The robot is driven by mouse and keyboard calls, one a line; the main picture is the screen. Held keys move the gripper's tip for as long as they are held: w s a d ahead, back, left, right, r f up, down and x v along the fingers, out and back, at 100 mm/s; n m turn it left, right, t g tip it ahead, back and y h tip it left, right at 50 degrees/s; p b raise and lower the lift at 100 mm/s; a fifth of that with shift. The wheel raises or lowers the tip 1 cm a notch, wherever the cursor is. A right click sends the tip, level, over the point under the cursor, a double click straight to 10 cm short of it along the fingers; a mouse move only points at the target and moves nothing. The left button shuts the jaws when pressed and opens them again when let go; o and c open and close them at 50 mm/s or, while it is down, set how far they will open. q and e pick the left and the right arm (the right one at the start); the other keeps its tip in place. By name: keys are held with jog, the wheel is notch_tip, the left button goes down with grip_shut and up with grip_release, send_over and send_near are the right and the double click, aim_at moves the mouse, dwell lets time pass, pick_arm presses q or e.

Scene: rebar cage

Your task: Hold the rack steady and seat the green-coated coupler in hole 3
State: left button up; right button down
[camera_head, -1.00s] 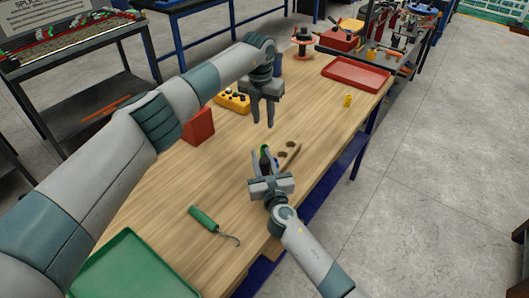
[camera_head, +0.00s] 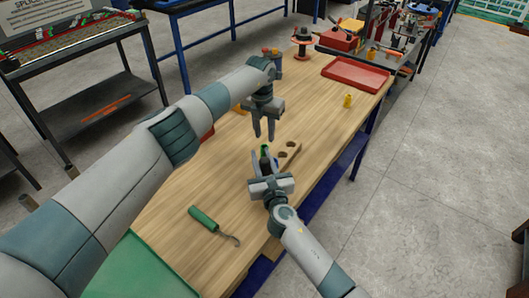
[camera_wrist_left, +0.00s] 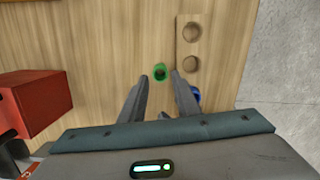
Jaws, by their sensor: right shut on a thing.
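The wooden rack (camera_head: 291,147) lies near the table's right edge; two empty round holes show in the left wrist view (camera_wrist_left: 178,45). The green-coated coupler (camera_wrist_left: 161,72) is a green ring with a dark bore, just left of the rack and apart from it. It also shows in the head view (camera_head: 265,149). My left gripper (camera_head: 264,138) is open and empty above the coupler, fingers down. My right gripper (camera_head: 264,160) is shut at the rack's near end, its grip partly hidden. A blue part (camera_wrist_left: 196,95) shows at that end, mostly covered by a left finger.
A red box (camera_wrist_left: 35,102) stands left of the coupler. A green-handled hook tool (camera_head: 205,219) and a green tray (camera_head: 140,268) lie on the near table. A yellow piece (camera_head: 347,101) and a red tray (camera_head: 357,74) lie farther back. Bare wood surrounds the coupler's left side.

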aim_at(264, 146)
pick_arm(q)
jog(key=shift+f, duration=0.2)
notch_tip(264, 146, down, 3)
jog(key=shift+s+a+f, duration=0.1)
jog(key=shift+f, duration=0.95)
grip_shut()
